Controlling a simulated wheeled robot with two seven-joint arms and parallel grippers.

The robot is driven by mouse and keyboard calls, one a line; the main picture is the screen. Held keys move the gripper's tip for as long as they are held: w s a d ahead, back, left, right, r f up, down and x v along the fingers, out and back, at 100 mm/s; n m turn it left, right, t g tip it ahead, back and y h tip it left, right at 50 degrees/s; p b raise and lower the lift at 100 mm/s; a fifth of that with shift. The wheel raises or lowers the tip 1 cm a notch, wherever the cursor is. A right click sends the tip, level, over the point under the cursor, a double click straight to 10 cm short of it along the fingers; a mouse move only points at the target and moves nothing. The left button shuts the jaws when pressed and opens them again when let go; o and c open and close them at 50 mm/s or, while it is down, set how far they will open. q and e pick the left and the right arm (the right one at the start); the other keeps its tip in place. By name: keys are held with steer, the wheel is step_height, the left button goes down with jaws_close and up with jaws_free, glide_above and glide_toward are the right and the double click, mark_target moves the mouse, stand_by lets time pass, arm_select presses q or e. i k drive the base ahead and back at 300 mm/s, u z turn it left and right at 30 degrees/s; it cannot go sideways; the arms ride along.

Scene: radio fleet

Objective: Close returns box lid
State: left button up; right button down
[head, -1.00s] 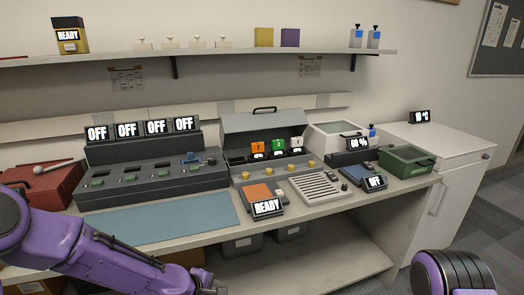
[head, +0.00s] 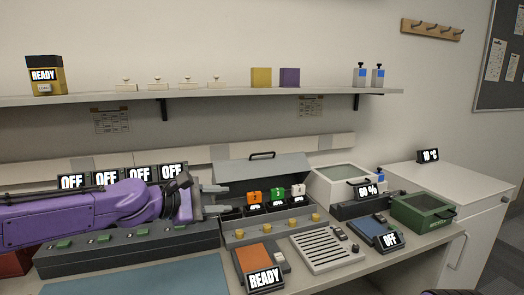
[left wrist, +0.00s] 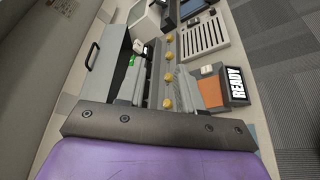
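A grey box (head: 275,233) on the bench has its hinged lid (head: 262,172) standing raised at the back, with a dark handle (head: 262,155) on its top edge. Numbered orange, green and white tags stand inside. The lid also shows at the left of the left wrist view (left wrist: 108,48). My left gripper (head: 216,200) is at the box's left end, beside the lid's lower left part, with its fingers apart and nothing visible between them. I cannot tell whether it touches the box. My right gripper is out of view.
A long grey console (head: 130,248) with OFF displays lies under my left arm. A READY device (head: 262,270), a slotted tray (head: 325,250) and a green box (head: 422,210) stand on the bench. A shelf (head: 220,97) runs above.

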mark_target(243, 176)
steer(key=i, duration=1.05)
